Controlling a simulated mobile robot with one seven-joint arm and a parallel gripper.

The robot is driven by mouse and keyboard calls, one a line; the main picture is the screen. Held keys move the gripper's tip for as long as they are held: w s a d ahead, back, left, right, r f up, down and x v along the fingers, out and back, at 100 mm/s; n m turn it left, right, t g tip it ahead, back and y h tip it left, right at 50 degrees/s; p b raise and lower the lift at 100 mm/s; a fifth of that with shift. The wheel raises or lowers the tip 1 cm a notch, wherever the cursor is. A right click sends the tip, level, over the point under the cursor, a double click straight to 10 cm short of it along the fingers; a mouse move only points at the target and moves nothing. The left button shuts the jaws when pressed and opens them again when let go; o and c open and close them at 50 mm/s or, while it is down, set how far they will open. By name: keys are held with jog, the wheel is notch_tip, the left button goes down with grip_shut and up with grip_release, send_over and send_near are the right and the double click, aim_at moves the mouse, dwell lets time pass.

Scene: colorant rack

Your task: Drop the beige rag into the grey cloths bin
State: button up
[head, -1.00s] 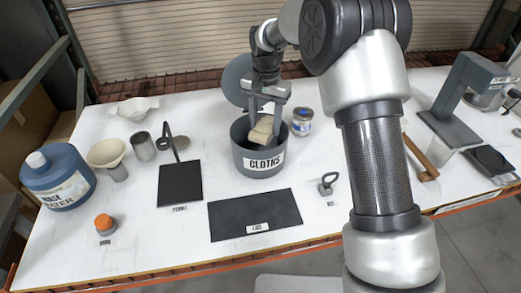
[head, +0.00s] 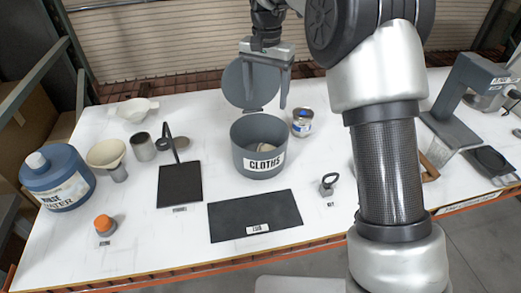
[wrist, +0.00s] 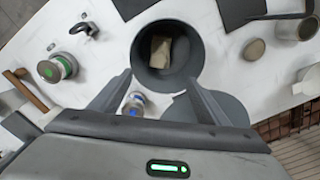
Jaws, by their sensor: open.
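The grey cloths bin (head: 249,160) stands upright on the white table, with its round grey lid (head: 250,83) tilted open behind it. The beige rag (wrist: 160,51) lies inside the bin, seen from above in the wrist view. My gripper (head: 264,102) is open and empty above and behind the bin, apart from the rag. Its two fingers also show in the wrist view (wrist: 158,92), spread on either side of the bin's near edge.
A small labelled can (head: 302,122) stands just right of the bin. A dark mat (head: 255,218) lies in front, and a black panel (head: 179,186) lies to the left. A blue jug (head: 55,180) and a funnel (head: 107,153) stand at the far left.

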notch_tip(320, 180, up, 7)
dwell(0.3)
jog(key=shift+r, duration=0.1)
jog(key=s+d+r+n+t, duration=0.1)
jog(key=s+d+r, duration=0.35)
jog(key=s, duration=0.25)
jog(key=s+d+r+n+t, duration=0.1)
jog(key=s+d+r+t, duration=0.1)
jog(key=s+d+r, duration=0.35)
jog(key=s+d+f+n+t, duration=0.1)
jog(key=s+d+f, duration=0.2)
jog(key=s, duration=0.6)
jog(key=s+d+f+n+t, duration=0.1)
jog(key=s+d+f, duration=0.2)
jog(key=s+f, duration=0.3)
jog(key=s, duration=0.4)
jog(key=shift+d+t, duration=0.3)
jog(key=shift+d, duration=0.1)
